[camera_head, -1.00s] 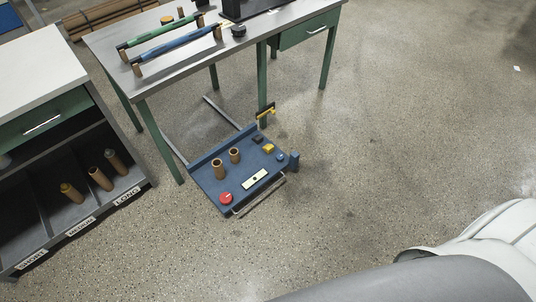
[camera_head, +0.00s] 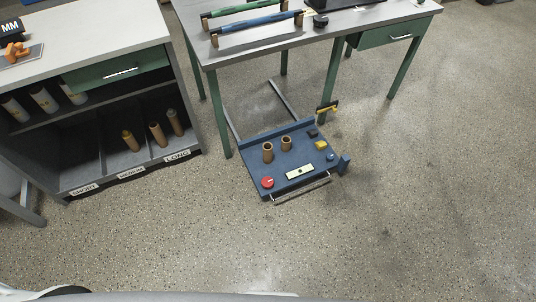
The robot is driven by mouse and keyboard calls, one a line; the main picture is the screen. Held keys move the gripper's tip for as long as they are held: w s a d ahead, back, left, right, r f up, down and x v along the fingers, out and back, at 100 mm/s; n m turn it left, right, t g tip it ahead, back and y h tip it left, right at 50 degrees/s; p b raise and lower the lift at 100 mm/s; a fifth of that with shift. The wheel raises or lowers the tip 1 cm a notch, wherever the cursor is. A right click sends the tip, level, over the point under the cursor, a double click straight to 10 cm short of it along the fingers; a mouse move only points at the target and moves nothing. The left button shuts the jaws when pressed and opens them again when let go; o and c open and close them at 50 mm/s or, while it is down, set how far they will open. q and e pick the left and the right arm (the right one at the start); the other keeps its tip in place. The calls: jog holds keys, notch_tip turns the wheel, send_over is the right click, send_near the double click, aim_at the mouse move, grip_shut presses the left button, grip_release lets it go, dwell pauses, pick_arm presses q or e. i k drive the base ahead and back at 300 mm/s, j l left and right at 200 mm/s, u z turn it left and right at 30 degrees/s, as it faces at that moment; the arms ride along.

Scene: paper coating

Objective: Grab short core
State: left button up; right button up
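Several brown cardboard cores stand in view. Three lean in the lower shelf of the grey cabinet: one with a yellow top (camera_head: 130,141), a plain one (camera_head: 157,135) and one with a grey top (camera_head: 175,123). The shelf edge carries the labels SHORT (camera_head: 84,190), MEDIUM (camera_head: 130,173) and LONG (camera_head: 177,156). The cores are over the medium and long side; I see none above the SHORT label. Two more brown cores (camera_head: 268,152) (camera_head: 286,144) stand upright on the blue cart platform. Neither of my grippers is in view.
The blue platform (camera_head: 290,190) is low, beside a green-legged table (camera_head: 218,120) holding a green and a blue roller. White rolls (camera_head: 43,98) lie on the cabinet's upper shelf. Orange pieces (camera_head: 15,53) lie on its top. Floor (camera_head: 300,250) in front is clear.

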aim_at(286, 140)
jog(key=i+l+u, duration=0.1)
jog(key=u, duration=0.3)
jog(key=i+l+u, duration=0.2)
jog(key=u, duration=0.15)
jog(key=i+l+u, duration=0.15)
jog(key=u, duration=0.25)
